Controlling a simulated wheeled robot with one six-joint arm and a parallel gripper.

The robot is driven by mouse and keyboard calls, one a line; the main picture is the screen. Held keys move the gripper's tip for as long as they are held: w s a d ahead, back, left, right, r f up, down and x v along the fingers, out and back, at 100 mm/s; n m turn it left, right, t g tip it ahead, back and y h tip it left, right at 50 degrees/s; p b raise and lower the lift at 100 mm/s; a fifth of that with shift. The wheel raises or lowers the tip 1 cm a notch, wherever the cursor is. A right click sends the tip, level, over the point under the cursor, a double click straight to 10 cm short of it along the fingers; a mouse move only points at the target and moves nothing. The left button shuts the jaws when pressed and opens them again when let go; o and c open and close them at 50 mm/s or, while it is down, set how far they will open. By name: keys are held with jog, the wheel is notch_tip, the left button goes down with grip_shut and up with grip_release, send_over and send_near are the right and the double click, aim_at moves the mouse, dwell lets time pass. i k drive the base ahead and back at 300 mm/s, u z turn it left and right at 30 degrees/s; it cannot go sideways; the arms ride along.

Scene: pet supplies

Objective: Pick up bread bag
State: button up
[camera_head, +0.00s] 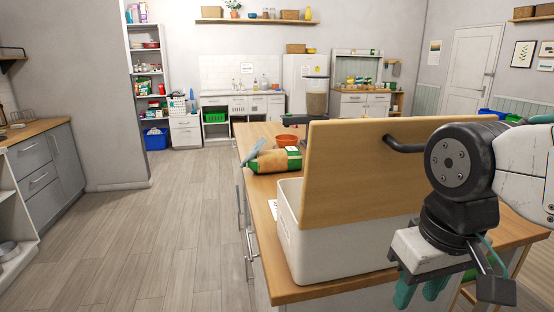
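A bag with a tan front and green ends (275,161), which looks like the bread bag, lies on its side on the wooden counter. It sits behind the white bin, near the counter's left edge. I cannot read its print. My gripper (421,291) hangs at the lower right, on the near side of the bin and well away from the bag. Its two teal fingers look apart, with nothing seen between them.
A white bin (337,253) with a raised wooden lid (360,172) stands between my gripper and the bag. An orange-brown bowl (287,141) and a clear dispenser (316,98) stand behind the bag. Open floor (150,240) lies left of the counter.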

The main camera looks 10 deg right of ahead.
aim_at(289, 158)
jog(key=u, duration=1.35)
jog(key=i, duration=4.05)
jog(key=z, duration=1.45)
jog(key=i, duration=2.85)
jog(key=z, duration=0.7)
